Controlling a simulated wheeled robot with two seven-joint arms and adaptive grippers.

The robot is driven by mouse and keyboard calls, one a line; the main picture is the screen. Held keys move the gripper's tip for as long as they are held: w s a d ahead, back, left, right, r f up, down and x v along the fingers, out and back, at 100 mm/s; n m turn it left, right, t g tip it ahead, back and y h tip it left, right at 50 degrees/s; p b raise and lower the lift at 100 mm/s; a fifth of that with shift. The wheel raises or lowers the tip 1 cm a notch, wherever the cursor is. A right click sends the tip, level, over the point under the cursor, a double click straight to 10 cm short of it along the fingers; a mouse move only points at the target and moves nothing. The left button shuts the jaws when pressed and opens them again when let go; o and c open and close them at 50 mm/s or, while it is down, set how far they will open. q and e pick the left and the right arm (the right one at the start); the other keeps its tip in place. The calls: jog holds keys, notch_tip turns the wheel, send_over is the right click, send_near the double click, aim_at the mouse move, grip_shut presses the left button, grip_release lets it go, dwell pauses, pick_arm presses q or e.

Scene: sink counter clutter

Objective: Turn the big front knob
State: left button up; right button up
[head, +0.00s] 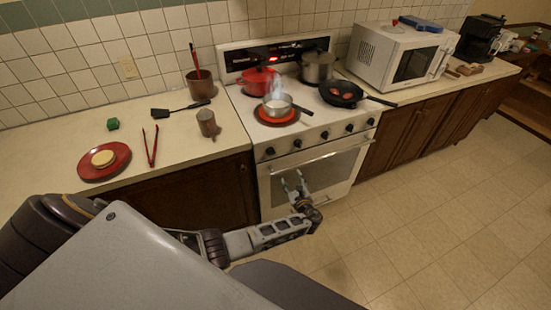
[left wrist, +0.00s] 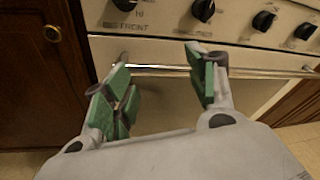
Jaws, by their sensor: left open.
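The white stove has a row of several black knobs along its front panel. The leftmost knob (head: 269,151) has the word FRONT below it in the left wrist view, where it is cut by the top edge (left wrist: 125,4). A second knob (head: 297,143) sits to its right and also shows in the left wrist view (left wrist: 203,9). I cannot tell which knob is bigger. My left gripper (head: 293,176) is open and empty, in front of the oven door and below the knobs. Its green-padded fingers (left wrist: 158,62) point up toward the panel, apart from the knobs. My right gripper is not in view.
The oven handle (left wrist: 260,73) runs across below the knobs, close to my left fingertips. Floor (head: 420,220) is clear at right.

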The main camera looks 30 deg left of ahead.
pick_arm(q)
jog(key=s+a+r+m+y, duration=0.1)
jog(key=a+r+m+y, duration=0.1)
jog(key=s+a+r+m+y, duration=0.1)
jog(key=r, duration=0.1)
jog(key=shift+s+g, duration=0.35)
jog(key=shift+g, duration=0.05)
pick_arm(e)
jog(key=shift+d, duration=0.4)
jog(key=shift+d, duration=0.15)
pick_arm(q)
jog(key=shift+r, duration=0.1)
